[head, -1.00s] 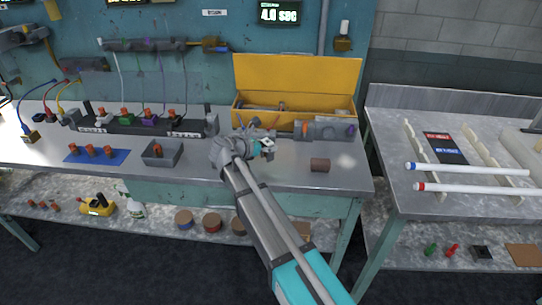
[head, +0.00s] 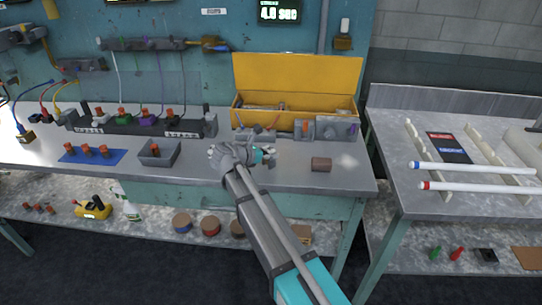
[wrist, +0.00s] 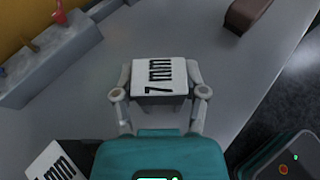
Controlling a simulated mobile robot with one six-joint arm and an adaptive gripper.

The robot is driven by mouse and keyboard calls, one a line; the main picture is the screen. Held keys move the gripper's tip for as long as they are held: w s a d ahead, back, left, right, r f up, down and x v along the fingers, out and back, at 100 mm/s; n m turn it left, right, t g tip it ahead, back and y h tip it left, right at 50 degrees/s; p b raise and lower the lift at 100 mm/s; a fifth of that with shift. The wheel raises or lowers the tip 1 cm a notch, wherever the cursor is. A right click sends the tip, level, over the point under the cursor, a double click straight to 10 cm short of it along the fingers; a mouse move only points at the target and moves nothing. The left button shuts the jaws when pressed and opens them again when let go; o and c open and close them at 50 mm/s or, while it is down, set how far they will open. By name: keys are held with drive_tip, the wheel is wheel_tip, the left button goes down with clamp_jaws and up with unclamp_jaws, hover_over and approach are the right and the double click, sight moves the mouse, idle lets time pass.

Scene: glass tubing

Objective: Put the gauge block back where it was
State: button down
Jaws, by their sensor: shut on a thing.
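The gauge block (wrist: 158,78) is a white block marked "7 mm" in the wrist view. My gripper (wrist: 160,92) is shut on it, one finger on each side. In the head view my gripper (head: 266,158) is over the grey bench (head: 300,178), in front of the yellow box; the block is too small to make out clearly there. A second white block marked "mm" (wrist: 55,163) shows at the lower left of the wrist view, its number partly cut off.
An open yellow box (head: 297,75) stands at the back, with grey fixtures (head: 327,129) before it. A grey tray (head: 158,155) and a blue mat (head: 90,154) are to the left. The bench around the cylinder is mostly clear.

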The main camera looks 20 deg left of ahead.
drive_tip(key=shift+f, duration=0.1)
drive_tip(key=shift+c, duration=0.7)
unclamp_jaws()
drive_tip(key=shift+r, duration=0.25)
drive_tip(key=shift+s+a+r+p, duration=0.15)
drive_tip(key=shift+s+a+p, duration=0.05)
drive_tip(key=shift+s+p, duration=0.15)
drive_tip(key=p+v, duration=0.4)
drive_tip(key=v, duration=0.7)
